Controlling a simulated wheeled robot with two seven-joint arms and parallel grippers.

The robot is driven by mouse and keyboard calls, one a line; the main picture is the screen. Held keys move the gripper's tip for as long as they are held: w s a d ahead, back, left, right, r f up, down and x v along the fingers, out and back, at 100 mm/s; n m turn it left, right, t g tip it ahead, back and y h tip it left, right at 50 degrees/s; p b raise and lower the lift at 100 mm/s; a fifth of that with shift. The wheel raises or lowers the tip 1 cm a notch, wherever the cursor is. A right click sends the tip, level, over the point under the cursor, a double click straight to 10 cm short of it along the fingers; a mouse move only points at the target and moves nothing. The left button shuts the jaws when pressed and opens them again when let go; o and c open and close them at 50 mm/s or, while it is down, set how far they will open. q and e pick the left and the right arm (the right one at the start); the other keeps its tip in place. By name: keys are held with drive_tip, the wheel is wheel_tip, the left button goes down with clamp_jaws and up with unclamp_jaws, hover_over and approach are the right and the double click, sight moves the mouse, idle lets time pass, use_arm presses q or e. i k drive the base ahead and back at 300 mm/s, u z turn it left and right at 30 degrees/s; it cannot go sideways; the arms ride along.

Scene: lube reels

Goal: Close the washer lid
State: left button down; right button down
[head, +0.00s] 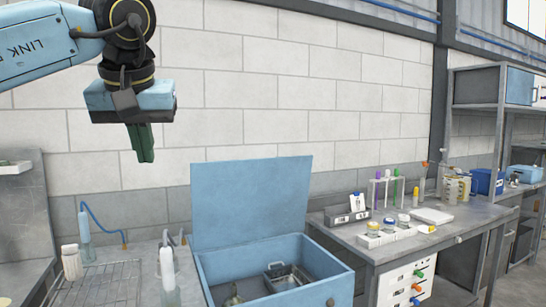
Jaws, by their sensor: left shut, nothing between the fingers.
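The blue washer lid (250,202) stands raised and nearly upright at the back of the washer, in the middle of the head view. The washer tub (325,291) is open below it, with a metal basket and a small greenish item inside. My left gripper (146,158) hangs from the arm at the upper left, with its dark green fingers together and pointing down. It is empty, and in the picture it is above and to the left of the lid, apart from it. My right gripper is not in view.
A grey bench (440,231) with tubes, jars and a small bin (346,217) stands right of the washer. A wire rack (95,282), a white bottle (71,263) and spray bottles are at left. The white block wall (290,95) is behind.

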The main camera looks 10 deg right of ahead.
sight(233, 202)
drive_tip(key=z, duration=1)
drive_tip(key=i, duration=1.9)
drive_tip(key=u, duration=1)
drive_tip(key=i, duration=0.35)
drive_tip(key=u, duration=0.4)
